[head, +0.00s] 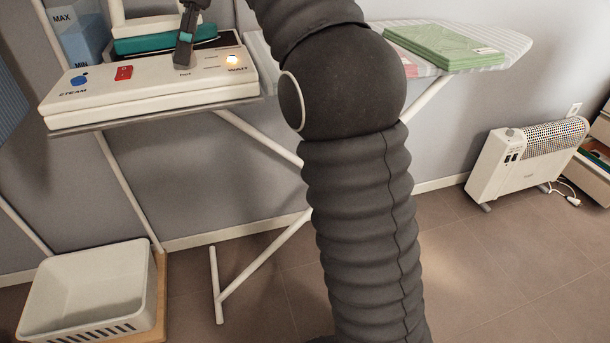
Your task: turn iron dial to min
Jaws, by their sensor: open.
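The white iron station (150,92) stands on the left end of the ironing board. My dark gripper (184,62) reaches down onto the panel between the red switch and the lamp. It is open, seen edge-on. The iron dial itself cannot be made out; the gripper covers that spot, and contact cannot be judged. The teal and white iron (160,40) rests behind the gripper.
A blue water tank (80,35) marked MAX and MIN stands at the station's left rear. Folded green cloth (440,47) lies on the board's right end. A white basket (90,285) is at the lower left. A white heater (525,160) stands right, with open floor before it.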

